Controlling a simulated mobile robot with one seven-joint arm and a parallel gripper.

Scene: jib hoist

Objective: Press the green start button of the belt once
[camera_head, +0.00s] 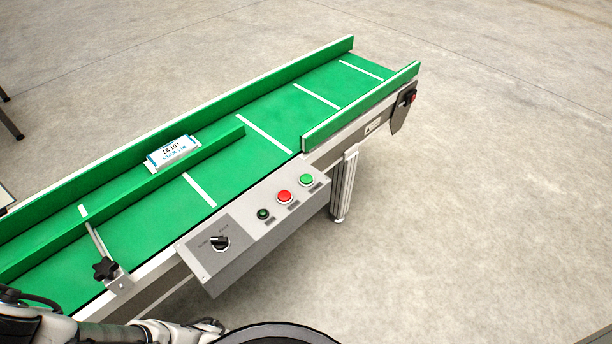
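The belt (240,165) is green with white cross stripes and runs from the lower left to the upper right. A grey control box (235,265) is fixed to its near side. A bright green button (306,179) sits at the box's right end, beside a red button (285,196). A smaller dark green button or lamp (263,213) is left of the red one, and a black rotary knob (220,243) is further left. The small labels are too small to read. Parts of my arm show at the bottom left; my gripper is not in view.
A white and blue packet (173,153) lies on the belt against a green guide rail (150,188). A black clamp knob (105,268) sticks out at the near edge. A support leg (345,185) stands behind the box. The concrete floor (480,230) to the right is clear.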

